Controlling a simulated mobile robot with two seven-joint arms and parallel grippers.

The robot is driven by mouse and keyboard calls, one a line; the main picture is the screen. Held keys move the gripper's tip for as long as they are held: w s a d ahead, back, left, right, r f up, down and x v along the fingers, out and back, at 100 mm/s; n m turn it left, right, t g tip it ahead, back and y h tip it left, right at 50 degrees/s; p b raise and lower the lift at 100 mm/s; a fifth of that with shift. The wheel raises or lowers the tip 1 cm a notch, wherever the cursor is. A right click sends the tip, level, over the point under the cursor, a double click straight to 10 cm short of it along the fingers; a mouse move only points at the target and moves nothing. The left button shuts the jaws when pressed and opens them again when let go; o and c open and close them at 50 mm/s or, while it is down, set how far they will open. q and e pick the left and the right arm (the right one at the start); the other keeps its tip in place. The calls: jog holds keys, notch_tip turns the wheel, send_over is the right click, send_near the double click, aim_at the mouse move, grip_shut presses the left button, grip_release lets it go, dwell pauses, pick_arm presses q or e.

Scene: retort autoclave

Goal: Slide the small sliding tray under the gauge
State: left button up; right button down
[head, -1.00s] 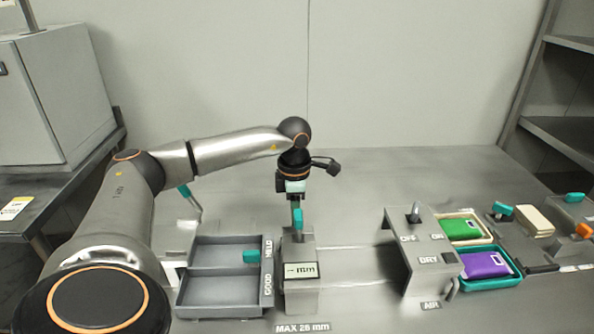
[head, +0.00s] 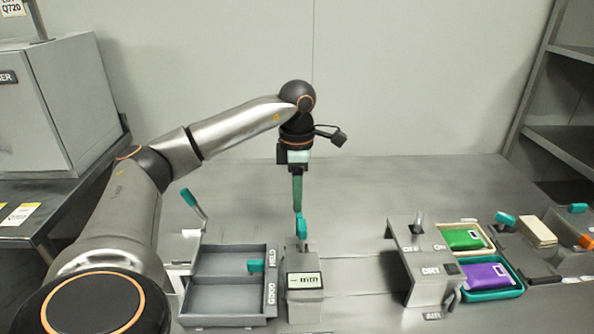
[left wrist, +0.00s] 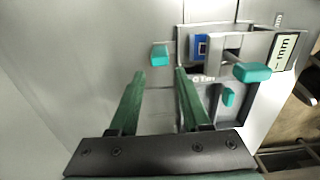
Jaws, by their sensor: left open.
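Beside the gauge there, a blue pouch (left wrist: 202,47) appears to lie in the small sliding tray (left wrist: 186,42). A teal knob (left wrist: 160,55) sticks out left of it, seemingly the tray's handle. The head view hides the tray behind the gauge. My left gripper (head: 298,208) is open and empty, pointing down above and behind the gauge; its fingers also show in the wrist view (left wrist: 160,78). My right gripper is out of view.
A grey GOOD/HELD box (head: 225,301) with a teal tab stands left of the gauge. An OFF/ON and DRY stand (head: 428,262) is at right, beside trays with a green pouch (head: 464,239) and a purple pouch (head: 489,275). The bench behind is clear.

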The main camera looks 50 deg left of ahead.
pick_arm(q)
notch_tip(320, 180, up, 3)
jog(key=shift+f, duration=0.2)
jog(key=shift+r, duration=0.25)
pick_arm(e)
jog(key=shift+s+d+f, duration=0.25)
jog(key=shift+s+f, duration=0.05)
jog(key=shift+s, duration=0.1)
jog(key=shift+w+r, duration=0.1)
